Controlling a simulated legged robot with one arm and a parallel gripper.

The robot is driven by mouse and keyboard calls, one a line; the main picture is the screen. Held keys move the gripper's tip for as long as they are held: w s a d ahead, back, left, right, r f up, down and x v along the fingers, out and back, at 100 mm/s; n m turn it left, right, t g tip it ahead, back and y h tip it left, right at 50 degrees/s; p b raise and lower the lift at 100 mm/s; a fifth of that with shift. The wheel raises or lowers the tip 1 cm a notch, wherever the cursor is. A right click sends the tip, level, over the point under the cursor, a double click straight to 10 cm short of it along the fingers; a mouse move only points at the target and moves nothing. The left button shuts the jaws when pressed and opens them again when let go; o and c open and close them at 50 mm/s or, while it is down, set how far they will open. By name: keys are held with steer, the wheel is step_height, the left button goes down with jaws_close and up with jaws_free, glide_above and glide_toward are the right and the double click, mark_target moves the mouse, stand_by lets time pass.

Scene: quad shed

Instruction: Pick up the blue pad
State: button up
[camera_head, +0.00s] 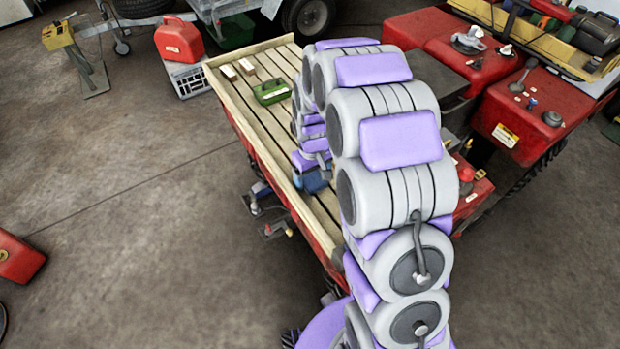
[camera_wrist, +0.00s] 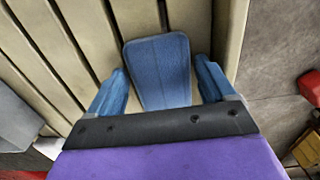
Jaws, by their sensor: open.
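The blue pad (camera_wrist: 158,62) lies on the slatted wooden deck (camera_wrist: 100,20) in the wrist view, a flat dark-blue piece with rounded corners. My gripper (camera_wrist: 162,66) is open, with one blue finger on each side of the pad and a visible gap on both sides. The pad's near end is hidden behind the dark gripper bar. In the head view, my gripper (camera_head: 308,178) is low over the trailer deck (camera_head: 265,125) near its left edge. A dark-blue patch there seems to be the pad, partly covered by my arm.
A green tray (camera_head: 271,91) and pale wooden blocks (camera_head: 237,70) are farther along the deck. A raised rim borders it. A red vehicle (camera_head: 528,118) stands at the right. A red can (camera_head: 178,40) sits on a grey crate (camera_head: 190,78). The floor at left is mostly clear.

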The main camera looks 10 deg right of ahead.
steer(key=shift+f, duration=0.2)
steer(key=shift+a, duration=0.1)
steer(key=c, duration=0.9)
steer(key=shift+r, duration=0.15)
